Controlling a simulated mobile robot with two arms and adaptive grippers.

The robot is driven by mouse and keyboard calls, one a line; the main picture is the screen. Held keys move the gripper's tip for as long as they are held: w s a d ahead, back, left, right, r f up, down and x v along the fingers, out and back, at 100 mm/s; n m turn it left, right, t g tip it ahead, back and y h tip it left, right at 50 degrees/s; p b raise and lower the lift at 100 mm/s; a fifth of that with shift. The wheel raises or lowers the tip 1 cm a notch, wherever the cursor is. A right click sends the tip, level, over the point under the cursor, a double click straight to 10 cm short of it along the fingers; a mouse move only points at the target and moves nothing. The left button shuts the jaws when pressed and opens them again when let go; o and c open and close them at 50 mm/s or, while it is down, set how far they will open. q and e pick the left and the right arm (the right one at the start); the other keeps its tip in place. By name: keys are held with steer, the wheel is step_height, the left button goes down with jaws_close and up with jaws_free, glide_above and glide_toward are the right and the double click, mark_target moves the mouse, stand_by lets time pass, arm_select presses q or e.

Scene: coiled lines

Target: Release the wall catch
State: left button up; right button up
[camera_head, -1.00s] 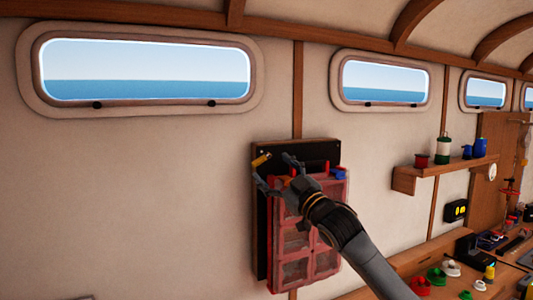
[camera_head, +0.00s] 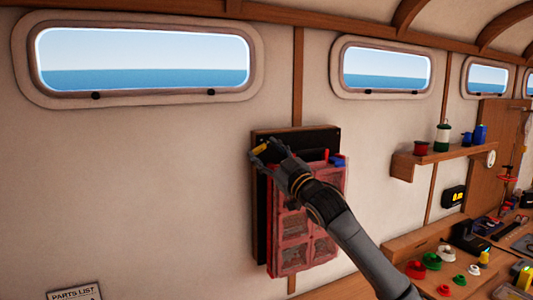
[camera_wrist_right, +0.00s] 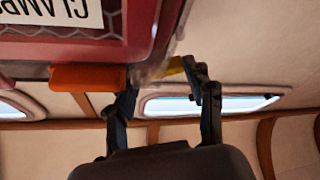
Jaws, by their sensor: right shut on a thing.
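A red, clear-fronted case (camera_head: 293,250) hangs on a black backing plate (camera_head: 322,139) on the wall. A small yellow catch (camera_head: 259,149) sits at the plate's upper left. My right gripper (camera_head: 268,151) is at the yellow catch and shut on it. In the right wrist view the yellow catch (camera_wrist_right: 172,67) shows between the fingers of my right gripper (camera_wrist_right: 163,88), partly hidden by a finger. An orange tab (camera_wrist_right: 87,77) projects under the case, whose label reads upside down. The left gripper is not in view.
A wooden shelf (camera_head: 440,155) with spools is on the wall to the right. Below it a workbench (camera_head: 400,245) carries coloured spools and tools. A parts list card (camera_head: 76,294) is at lower left. The wall left of the case is clear.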

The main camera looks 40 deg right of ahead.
steer(key=m+h, duration=0.1)
steer(key=m, duration=0.2)
steer(key=shift+a+r+h, duration=0.1)
steer(key=shift+a+h, duration=0.05)
steer(key=shift+h, duration=0.15)
steer(key=m+h, duration=0.2)
steer(key=m, duration=0.3)
steer(key=shift+a+r+h, duration=0.1)
steer(key=shift+r+h, duration=0.2)
steer(key=shift+h, duration=0.1)
steer(key=o, duration=1.2)
steer(key=shift+w, duration=0.1)
steer(key=v, duration=1.2)
steer(key=shift+r, duration=0.2)
